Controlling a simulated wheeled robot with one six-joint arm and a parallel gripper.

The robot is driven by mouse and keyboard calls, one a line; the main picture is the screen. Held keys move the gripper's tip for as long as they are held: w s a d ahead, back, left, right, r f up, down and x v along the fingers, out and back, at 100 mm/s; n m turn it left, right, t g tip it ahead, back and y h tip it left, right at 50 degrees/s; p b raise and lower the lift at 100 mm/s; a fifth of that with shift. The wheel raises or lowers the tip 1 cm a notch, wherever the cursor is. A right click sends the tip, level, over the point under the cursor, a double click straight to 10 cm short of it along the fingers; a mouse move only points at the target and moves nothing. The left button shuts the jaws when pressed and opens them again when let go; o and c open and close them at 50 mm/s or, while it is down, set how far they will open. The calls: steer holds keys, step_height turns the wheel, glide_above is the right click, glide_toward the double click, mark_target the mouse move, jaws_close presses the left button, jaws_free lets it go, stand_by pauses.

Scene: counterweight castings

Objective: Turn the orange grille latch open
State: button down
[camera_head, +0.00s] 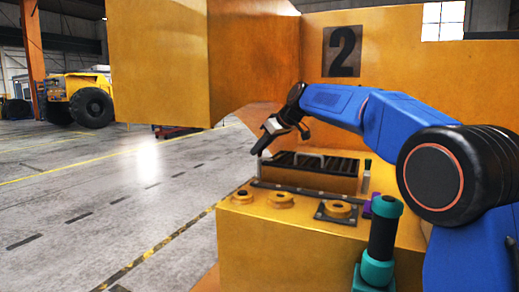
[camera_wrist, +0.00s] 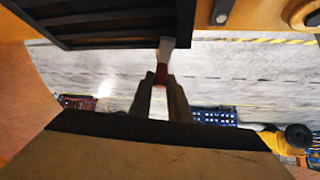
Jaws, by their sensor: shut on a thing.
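The grille (camera_head: 310,163) is a row of dark slats in an orange frame on top of an orange casting (camera_head: 290,242); its slats also show at the top left of the wrist view (camera_wrist: 110,22). My gripper (camera_head: 258,149) is at the grille's far left corner, fingers pointing down and left. In the wrist view my gripper (camera_wrist: 160,82) is shut on a narrow piece with a reddish-orange end, apparently the latch (camera_wrist: 161,71). A pale bar runs from it to the grille's edge. My fingers hide part of the latch, and its turn angle is unclear.
Several round orange knobs (camera_head: 280,199) sit in front of the grille. A teal and black cylinder (camera_head: 382,238) stands at the front right. A large orange block (camera_head: 155,60) overhangs at the upper left. A plate marked 2 (camera_head: 342,51) is behind. Open floor (camera_head: 110,190) lies left.

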steer(key=m+t+h, duration=0.1)
steer(key=m, duration=0.1)
steer(key=m+t+h, duration=0.2)
steer(key=m, duration=0.1)
steer(key=shift+m, duration=0.3)
steer(key=shift+m+h, duration=0.3)
steer(key=shift+h, duration=0.1)
steer(key=c, duration=1.7)
jaws_free()
steer(key=shift+o, duration=0.2)
steer(key=v, duration=1.7)
steer(key=shift+s+d, duration=0.2)
steer(key=shift+s, duration=0.05)
